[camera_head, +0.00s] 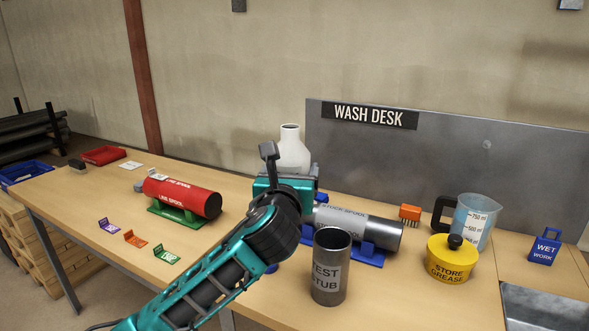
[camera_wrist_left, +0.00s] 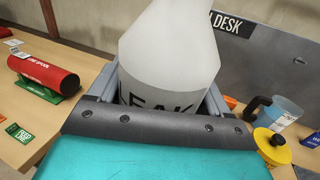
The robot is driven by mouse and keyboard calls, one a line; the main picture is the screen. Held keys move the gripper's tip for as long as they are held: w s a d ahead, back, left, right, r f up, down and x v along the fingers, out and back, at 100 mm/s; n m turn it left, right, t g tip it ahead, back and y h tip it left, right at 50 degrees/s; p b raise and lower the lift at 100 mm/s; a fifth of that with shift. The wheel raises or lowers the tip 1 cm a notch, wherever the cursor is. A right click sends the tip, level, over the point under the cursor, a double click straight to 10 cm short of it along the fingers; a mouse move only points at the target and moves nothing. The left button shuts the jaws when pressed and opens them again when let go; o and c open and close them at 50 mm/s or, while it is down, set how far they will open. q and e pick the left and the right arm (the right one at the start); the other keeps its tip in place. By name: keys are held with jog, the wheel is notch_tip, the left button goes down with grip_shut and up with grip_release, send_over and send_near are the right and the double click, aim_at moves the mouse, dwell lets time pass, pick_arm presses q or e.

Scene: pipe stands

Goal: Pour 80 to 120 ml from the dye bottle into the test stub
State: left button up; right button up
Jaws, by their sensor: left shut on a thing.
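The dye bottle (camera_head: 291,150) is white with a narrow neck and stands upright, its lower part hidden behind my gripper. In the left wrist view the bottle (camera_wrist_left: 168,55) fills the space between the fingers, and part of a black label reading "LEAK" shows. My left gripper (camera_head: 288,174) is shut on the bottle; it also shows in the left wrist view (camera_wrist_left: 165,100). I cannot tell whether the bottle touches the table. The test stub (camera_head: 329,275), a grey metal cylinder with an open top, stands upright on the table, nearer than the gripper and slightly right. My right gripper is out of view.
The grey stock spool (camera_head: 365,229) lies on a blue cradle behind the stub. A red line spool (camera_head: 185,196) lies left of my arm. A yellow grease pot (camera_head: 452,262) and a measuring jug with blue liquid (camera_head: 474,221) stand right. The table's front right (camera_head: 410,300) is clear.

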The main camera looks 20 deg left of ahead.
pick_arm(q)
jog(key=f+m+t, duration=0.1)
jog(key=f+m, duration=0.1)
jog(key=m, duration=0.3)
jog(key=a+f+m+t+h, duration=0.1)
jog(key=m, duration=0.4)
jog(key=a+f+m+t+h, duration=0.1)
jog(key=f+m, duration=0.1)
jog(key=m, duration=0.2)
jog(key=shift+a+f+m, duration=0.1)
jog(key=shift+f+m, duration=0.2)
jog(key=shift+m, duration=0.1)
jog(key=shift+s+f+m, duration=0.1)
jog(key=shift+f+m, duration=0.05)
jog(key=shift+m, duration=0.45)
jog(key=shift+h, duration=0.3)
jog(key=shift+r+m+t, duration=0.3)
jog(key=shift+r+m, duration=0.05)
jog(key=shift+m, duration=0.45)
jog(key=shift+d+r+m+h, duration=0.2)
jog(key=shift+m+h, duration=0.2)
jog(key=shift+m, duration=0.1)
jog(key=shift+r+m, duration=0.1)
jog(key=shift+m, duration=0.2)
dwell(1.1)
